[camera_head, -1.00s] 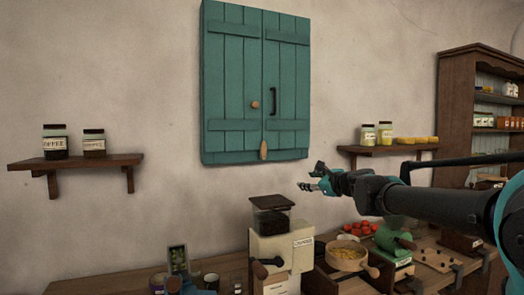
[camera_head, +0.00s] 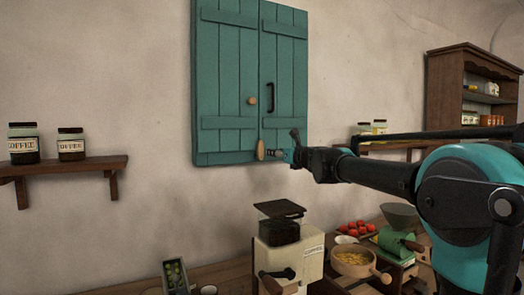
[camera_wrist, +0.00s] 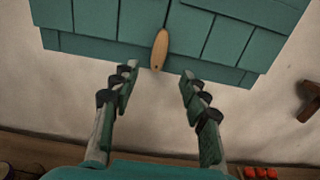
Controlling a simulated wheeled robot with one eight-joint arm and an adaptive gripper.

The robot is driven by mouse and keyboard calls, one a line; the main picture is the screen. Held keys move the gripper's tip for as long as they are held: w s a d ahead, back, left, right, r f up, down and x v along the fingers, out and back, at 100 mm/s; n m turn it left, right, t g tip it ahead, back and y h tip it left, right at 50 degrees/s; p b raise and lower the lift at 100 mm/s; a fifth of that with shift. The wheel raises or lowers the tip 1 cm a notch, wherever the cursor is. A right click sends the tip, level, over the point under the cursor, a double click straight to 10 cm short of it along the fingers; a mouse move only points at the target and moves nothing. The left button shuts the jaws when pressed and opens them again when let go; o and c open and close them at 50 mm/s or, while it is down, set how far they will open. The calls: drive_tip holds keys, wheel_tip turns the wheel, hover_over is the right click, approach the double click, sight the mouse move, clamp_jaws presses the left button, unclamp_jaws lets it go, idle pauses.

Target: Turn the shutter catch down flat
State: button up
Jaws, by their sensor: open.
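The teal shutter (camera_head: 228,75) hangs on the wall, its two doors closed. The wooden catch (camera_head: 261,149) is at the bottom where the doors meet and stands upright. It also shows in the wrist view (camera_wrist: 159,49), long and tan, near the shutter's lower edge. My gripper (camera_head: 286,153) is just right of the catch in the head view. In the wrist view my gripper (camera_wrist: 157,80) is open and empty, with one finger on each side below the catch. The catch lies ahead of the gap between the fingers; I cannot tell whether anything touches it.
A wooden knob (camera_head: 252,101) and a dark handle (camera_head: 270,98) sit on the doors. A shelf with coffee jars (camera_head: 70,167) is at left. A coffee grinder (camera_head: 285,245) and a bowl (camera_head: 352,264) stand on the counter below.

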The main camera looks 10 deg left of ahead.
sight(261, 148)
drive_tip(key=x, duration=1.2)
drive_tip(key=shift+w+a, duration=0.15)
drive_tip(key=shift+w, duration=0.05)
clamp_jaws()
